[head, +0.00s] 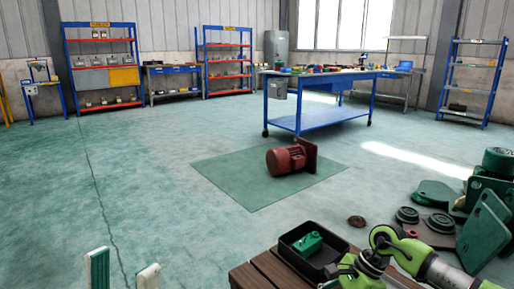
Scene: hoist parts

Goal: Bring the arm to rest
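My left gripper (122,272) shows at the bottom left of the head view. Only its two pale fingertips are in the picture, one with a green pad. They stand apart, with only bare floor visible between them. My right arm (420,262), light green and grey, comes in from the bottom right and bends down beside a black tray. Its gripper does not show.
A black tray (292,244) with a green part (308,244) sits on a brown wooden surface (258,277). Green hoist parts (484,235) crowd the right. A red motor (284,160) lies on a green mat (225,180). A blue workbench (313,123) stands behind. The left floor is clear.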

